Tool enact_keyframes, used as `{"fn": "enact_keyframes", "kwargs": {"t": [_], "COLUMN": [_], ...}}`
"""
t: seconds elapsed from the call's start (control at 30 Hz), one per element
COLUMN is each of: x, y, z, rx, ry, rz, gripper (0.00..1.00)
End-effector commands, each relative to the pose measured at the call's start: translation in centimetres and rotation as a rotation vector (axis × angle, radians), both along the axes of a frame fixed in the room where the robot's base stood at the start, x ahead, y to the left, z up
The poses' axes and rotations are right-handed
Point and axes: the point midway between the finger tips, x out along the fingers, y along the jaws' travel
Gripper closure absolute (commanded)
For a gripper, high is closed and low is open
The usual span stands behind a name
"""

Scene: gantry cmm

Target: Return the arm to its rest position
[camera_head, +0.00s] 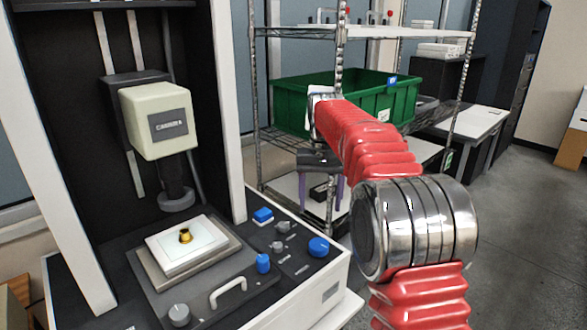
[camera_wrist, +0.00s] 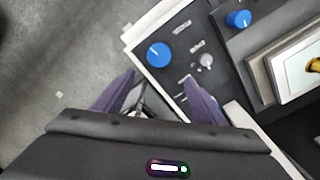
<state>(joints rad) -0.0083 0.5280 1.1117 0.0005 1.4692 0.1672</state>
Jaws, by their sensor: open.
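My gripper (camera_head: 320,198) hangs at the end of my red, ribbed arm in the head view, pointing down to the right of the measuring machine's control panel. Its dark body carries two purple fingers. They are spread apart and I see nothing held between them. In the wrist view my gripper (camera_wrist: 159,78) shows the same two fingers apart, near the panel's corner, with grey floor to the left. Whether the fingers touch anything is not clear, but they appear to be in free air.
The measuring machine's control panel (camera_head: 318,272) has blue knobs and a handle. A brass part (camera_head: 185,236) sits on its white plate (camera_head: 165,260). A wire shelf rack (camera_head: 455,100) with a green bin (camera_head: 290,98) stands behind my arm. Floor (camera_head: 530,230) at right is clear.

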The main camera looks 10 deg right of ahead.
Motion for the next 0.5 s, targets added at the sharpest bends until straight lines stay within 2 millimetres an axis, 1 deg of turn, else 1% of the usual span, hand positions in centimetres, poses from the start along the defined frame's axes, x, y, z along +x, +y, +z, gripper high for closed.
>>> {"fn": "enact_keyframes", "kwargs": {"t": [0.07, 0.13, 0.2, 0.37, 0.5], "x": [0.1, -0.2, -0.9, -3.2, -6.0], "y": [0.0, 0.0, 0.0, 0.0, -0.1], "z": [-1.4, -2.9, -3.9, -4.9, -4.9], "rx": [-0.001, 0.000, -0.001, -0.002, -0.003], "ry": [-0.001, 0.008, 0.010, 0.000, -0.021], "rz": [0.013, 0.024, 0.034, 0.059, 0.078], "gripper": [0.35, 0.35, 0.35, 0.35, 0.35]}}
